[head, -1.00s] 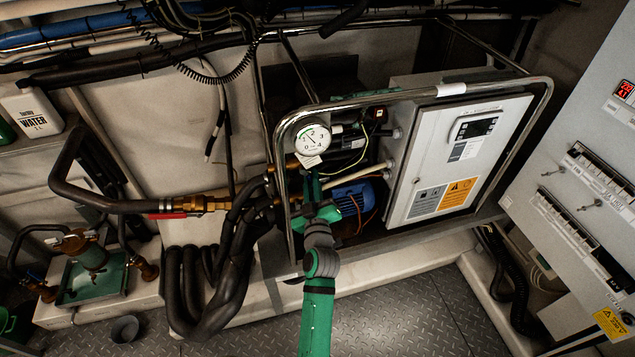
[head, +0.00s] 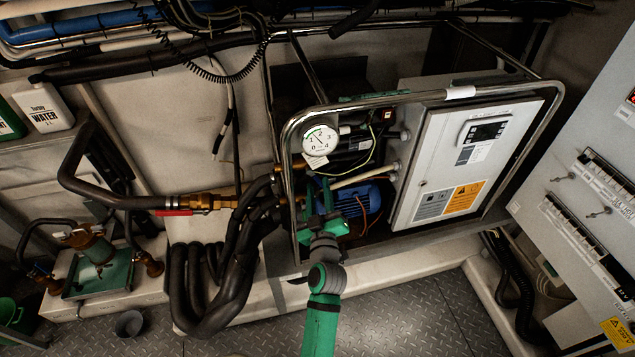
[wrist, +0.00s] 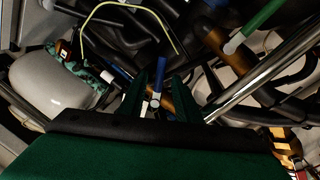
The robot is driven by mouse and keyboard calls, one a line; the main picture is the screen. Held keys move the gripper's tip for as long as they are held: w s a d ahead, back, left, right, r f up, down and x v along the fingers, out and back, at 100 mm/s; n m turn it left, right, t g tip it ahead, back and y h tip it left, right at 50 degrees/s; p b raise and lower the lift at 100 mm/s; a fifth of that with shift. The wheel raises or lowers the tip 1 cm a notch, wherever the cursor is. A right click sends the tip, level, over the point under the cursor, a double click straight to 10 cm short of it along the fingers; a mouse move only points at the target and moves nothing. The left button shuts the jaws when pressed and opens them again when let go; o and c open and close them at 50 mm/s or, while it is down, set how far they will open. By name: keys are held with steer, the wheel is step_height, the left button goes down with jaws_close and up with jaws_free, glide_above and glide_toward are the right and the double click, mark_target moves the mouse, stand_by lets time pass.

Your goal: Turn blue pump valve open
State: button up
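The blue valve handle (wrist: 161,68) shows in the wrist view as a narrow upright lever above a pale round nut, against brass pipework. My gripper (wrist: 160,88) has its two dark green fingers apart, and the handle appears between them. I cannot tell how deep the handle lies between the fingers, and no contact is clear. In the head view, my gripper (head: 319,195) reaches inside the chrome tube frame, below the pressure gauge (head: 320,141) and left of the blue motor (head: 356,202). The valve handle is not clearly visible there, probably hidden by my gripper.
The chrome frame (head: 290,185) stands close around my gripper's left side. A grey control box (head: 425,150) is to the right. Thick black hoses (head: 232,265) and a red-handled valve (head: 178,212) are to the left. In the wrist view, a green handle (wrist: 262,18) is at upper right.

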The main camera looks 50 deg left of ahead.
steer(key=v, duration=0.7)
steer(key=shift+s, duration=0.2)
